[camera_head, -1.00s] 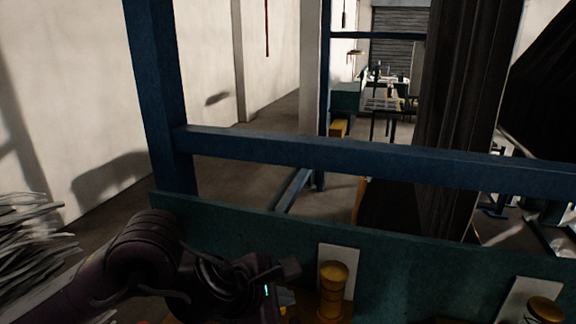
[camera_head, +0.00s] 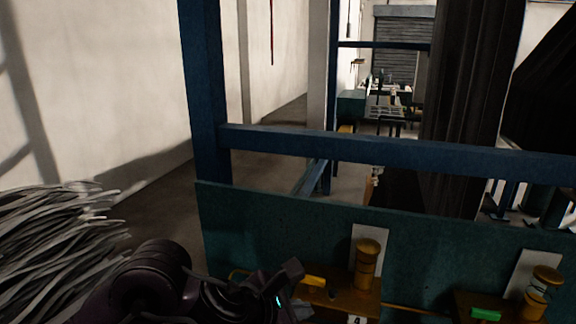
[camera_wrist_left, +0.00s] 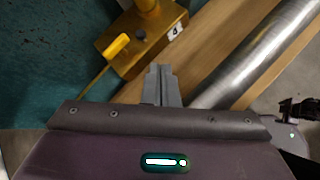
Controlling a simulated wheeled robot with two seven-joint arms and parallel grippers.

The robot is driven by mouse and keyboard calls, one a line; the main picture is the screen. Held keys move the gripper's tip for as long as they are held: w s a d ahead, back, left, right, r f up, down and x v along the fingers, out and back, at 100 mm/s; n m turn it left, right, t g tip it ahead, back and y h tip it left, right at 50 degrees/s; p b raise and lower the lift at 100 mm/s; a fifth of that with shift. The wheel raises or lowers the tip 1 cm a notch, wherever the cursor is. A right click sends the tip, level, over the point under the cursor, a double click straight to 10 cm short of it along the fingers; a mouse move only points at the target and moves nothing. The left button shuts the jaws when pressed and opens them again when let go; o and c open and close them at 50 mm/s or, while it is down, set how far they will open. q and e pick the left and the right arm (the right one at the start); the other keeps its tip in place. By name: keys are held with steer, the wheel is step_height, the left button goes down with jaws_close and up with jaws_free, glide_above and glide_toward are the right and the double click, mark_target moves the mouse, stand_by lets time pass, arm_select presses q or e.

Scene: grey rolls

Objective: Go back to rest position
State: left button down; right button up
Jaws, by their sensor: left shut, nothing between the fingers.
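My left arm comes in at the bottom of the head view, with the left gripper (camera_head: 290,280) partly cut off by the lower edge. In the left wrist view the fingers of the left gripper (camera_wrist_left: 160,82) are together with nothing between them. They are just below a yellow block (camera_wrist_left: 146,42) with a yellow lever and a label "4". I cannot tell whether they touch it. My right gripper does not show clearly in either view.
A green panel (camera_head: 300,222) with yellow fittings (camera_head: 366,268) stands in front, under a blue frame bar (camera_head: 400,152). Grey strands (camera_head: 55,235) are at the left. A metal roll (camera_wrist_left: 262,50) crosses the left wrist view. Open floor lies behind the frame.

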arm_select(q)
steer(key=s+a+f+m+g+y, duration=0.2)
steer(key=s+a+f+m+y, duration=0.2)
steer(key=s+a+f+m, duration=0.55)
steer(key=s+a+f+m+g+y, duration=0.25)
steer(key=s+a+f+m, duration=0.35)
steer(key=a+f+m, duration=0.7)
step_height(320, 180, down, 26)
steer(key=m, duration=0.1)
steer(key=s+a+f+g, duration=0.1)
steer(key=s+a+f, duration=0.1)
steer(key=s+f, duration=1.8)
steer(key=shift+s+a+y+b, duration=0.3)
steer(key=shift+s+a+y, duration=0.05)
steer(key=shift+s+y, duration=0.15)
